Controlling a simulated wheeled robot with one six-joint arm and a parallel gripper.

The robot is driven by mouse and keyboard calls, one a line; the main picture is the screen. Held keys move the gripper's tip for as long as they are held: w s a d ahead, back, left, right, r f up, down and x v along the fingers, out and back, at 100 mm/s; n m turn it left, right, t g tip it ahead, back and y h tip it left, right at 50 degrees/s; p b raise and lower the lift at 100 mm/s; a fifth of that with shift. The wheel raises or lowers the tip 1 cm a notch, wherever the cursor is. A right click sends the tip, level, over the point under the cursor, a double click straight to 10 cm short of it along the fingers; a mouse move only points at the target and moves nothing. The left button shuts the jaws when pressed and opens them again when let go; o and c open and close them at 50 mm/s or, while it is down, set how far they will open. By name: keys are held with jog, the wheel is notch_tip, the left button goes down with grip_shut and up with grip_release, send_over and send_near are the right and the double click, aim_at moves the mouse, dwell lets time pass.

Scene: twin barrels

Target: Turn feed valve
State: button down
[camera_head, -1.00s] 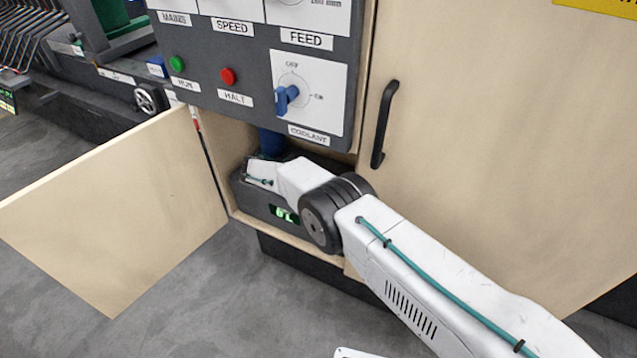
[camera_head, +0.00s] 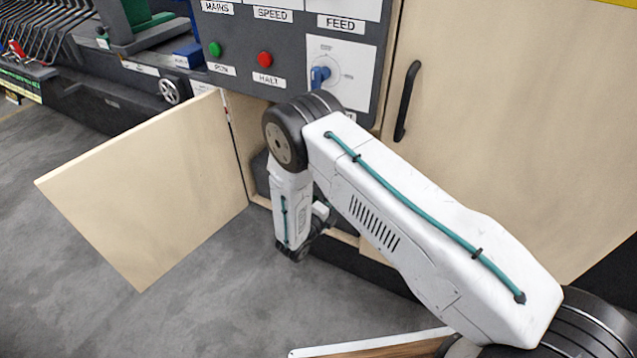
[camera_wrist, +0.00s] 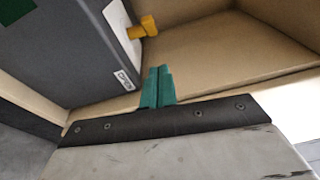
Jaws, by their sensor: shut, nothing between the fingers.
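A yellow lever (camera_wrist: 143,27) sticks out from a white plate on a dark grey box (camera_wrist: 60,50) in the wrist view. A label below it appears to read OPEN; I cannot confirm that this is the feed valve. My gripper (camera_wrist: 158,72), with teal fingers, is shut and empty, below the lever in the picture and apart from it. In the head view my gripper is hidden behind my arm. There a FEED label (camera_head: 340,23) is on the control panel (camera_head: 235,42); the control above it is cut off by the frame's top.
The open cabinet door (camera_head: 150,185) stands at the left. A closed door with a black handle (camera_head: 407,100) is at the right. A blue knob (camera_head: 320,75) is on the panel beside the red HALT button (camera_head: 265,59). The wooden cabinet interior (camera_wrist: 215,45) looks clear beside the box.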

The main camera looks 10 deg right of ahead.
jog(key=shift+n+y, duration=0.3)
jog(key=shift+n, duration=0.4)
jog(key=x, duration=0.8)
jog(key=shift+s+d, duration=0.15)
jog(key=shift+d, duration=0.3)
jog(key=w, duration=0.3)
jog(key=shift+w+d, duration=0.15)
jog(key=shift+w, duration=0.55)
